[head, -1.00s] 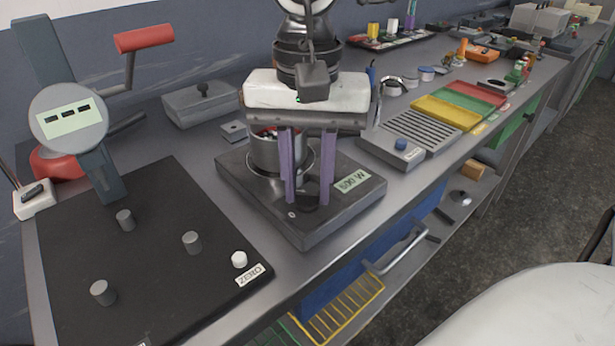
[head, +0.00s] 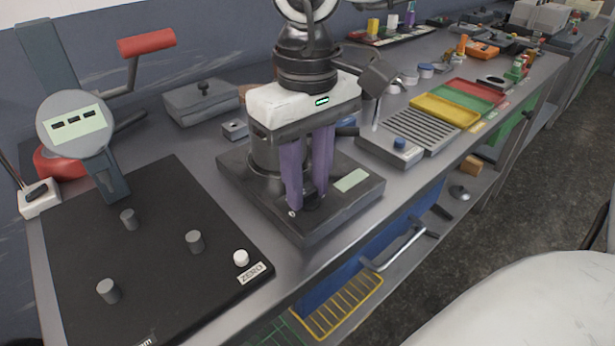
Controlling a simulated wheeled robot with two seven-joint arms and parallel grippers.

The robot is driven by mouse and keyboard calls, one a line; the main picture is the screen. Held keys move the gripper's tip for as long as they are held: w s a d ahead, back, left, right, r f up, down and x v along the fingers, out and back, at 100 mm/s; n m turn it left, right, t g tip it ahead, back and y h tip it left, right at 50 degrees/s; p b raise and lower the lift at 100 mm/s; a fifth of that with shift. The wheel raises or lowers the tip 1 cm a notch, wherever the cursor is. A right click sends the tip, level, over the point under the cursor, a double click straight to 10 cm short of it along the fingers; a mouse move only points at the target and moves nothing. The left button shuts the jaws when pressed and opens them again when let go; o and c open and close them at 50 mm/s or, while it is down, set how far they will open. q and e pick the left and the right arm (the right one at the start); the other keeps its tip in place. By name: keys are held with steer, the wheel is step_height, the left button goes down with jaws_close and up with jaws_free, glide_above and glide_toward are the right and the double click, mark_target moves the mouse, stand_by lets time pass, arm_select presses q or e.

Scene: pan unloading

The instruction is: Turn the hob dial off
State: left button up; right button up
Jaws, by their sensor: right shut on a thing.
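The hob (head: 245,188) is a dark square plate on the bench, with a pale display (head: 350,180) on its front right that is now blank. My right gripper (head: 306,200) points down over the hob's front, its two purple fingers close together around the small dark hob dial (head: 311,199). The dial is mostly hidden between the fingertips. A metal pot (head: 264,154) stands on the hob behind the fingers, mostly covered by the gripper. My left gripper is not in view.
Left of the hob lies a black board (head: 150,255) with several grey pegs and a white knob (head: 241,258) by a ZERO label. Right of it is a ribbed grey unit (head: 430,132) with a blue knob, then yellow (head: 445,111) and red trays.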

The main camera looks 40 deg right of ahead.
mark_target(308, 191)
steer(key=shift+n, duration=0.4)
steer(key=o, duration=1.1)
steer(key=shift+c, duration=0.2)
step_height(308, 191, up, 10)
steer(key=p, duration=0.1)
steer(key=shift+r, duration=0.15)
